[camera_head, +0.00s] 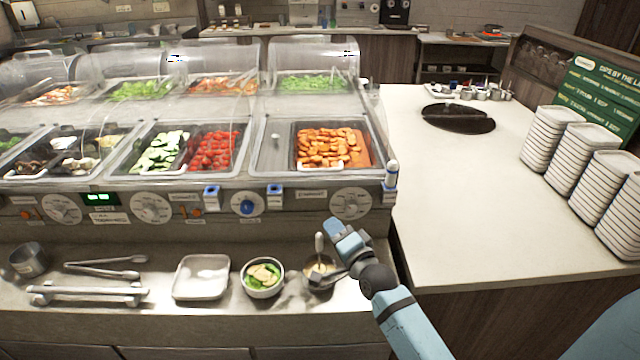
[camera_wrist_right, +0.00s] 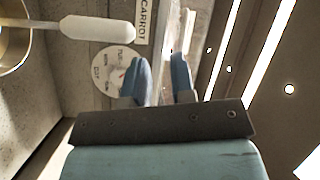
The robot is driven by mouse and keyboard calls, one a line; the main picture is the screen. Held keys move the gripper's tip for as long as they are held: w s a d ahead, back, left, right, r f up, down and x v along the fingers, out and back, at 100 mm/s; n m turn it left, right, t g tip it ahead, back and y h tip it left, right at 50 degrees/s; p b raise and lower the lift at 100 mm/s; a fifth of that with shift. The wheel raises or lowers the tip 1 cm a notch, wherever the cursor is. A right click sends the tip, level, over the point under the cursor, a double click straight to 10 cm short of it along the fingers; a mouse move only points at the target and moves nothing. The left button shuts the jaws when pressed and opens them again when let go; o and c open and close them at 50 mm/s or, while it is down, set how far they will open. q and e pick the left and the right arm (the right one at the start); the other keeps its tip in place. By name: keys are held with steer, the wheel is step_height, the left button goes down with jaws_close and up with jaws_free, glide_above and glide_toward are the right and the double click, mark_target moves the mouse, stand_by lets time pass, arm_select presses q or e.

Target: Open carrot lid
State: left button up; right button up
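The carrot well (camera_head: 330,147) holds orange carrot pieces at the right end of the counter's front row. Clear, glossy lid surfaces lie around and behind it, and the edges of the carrot lid are hard to make out. A CARROT label (camera_wrist_right: 145,22) and a dial (camera_wrist_right: 117,70) show in the right wrist view, and the dial is also on the front panel in the head view (camera_head: 350,204). My right gripper (camera_head: 342,236) is below this dial, in front of the panel. Its two blue fingers (camera_wrist_right: 163,80) are apart, with nothing seen held between them. My left gripper is out of view.
A metal pot with a ladle (camera_head: 320,268), a bowl of vegetables (camera_head: 263,277), a white tray (camera_head: 202,277) and tongs (camera_head: 105,266) sit on the lower shelf. Plate stacks (camera_head: 548,140) stand at the right. The white worktop (camera_head: 455,190) has clear room.

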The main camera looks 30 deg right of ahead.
mark_target(318, 170)
steer(key=w+d+r+m, duration=0.1)
steer(key=w+d+r, duration=0.1)
steer(key=w, duration=0.3)
steer(key=w+d+r+m+t+h, duration=0.1)
steer(key=w+r, duration=0.1)
steer(key=w, duration=0.3)
steer(key=w+d+r+m+h, duration=0.1)
steer(key=w+d+r+m, duration=0.1)
steer(key=w, duration=0.3)
steer(key=shift+w+d+p, duration=0.2)
steer(key=shift+d+p, duration=0.1)
steer(key=shift+d, duration=0.05)
jaws_close()
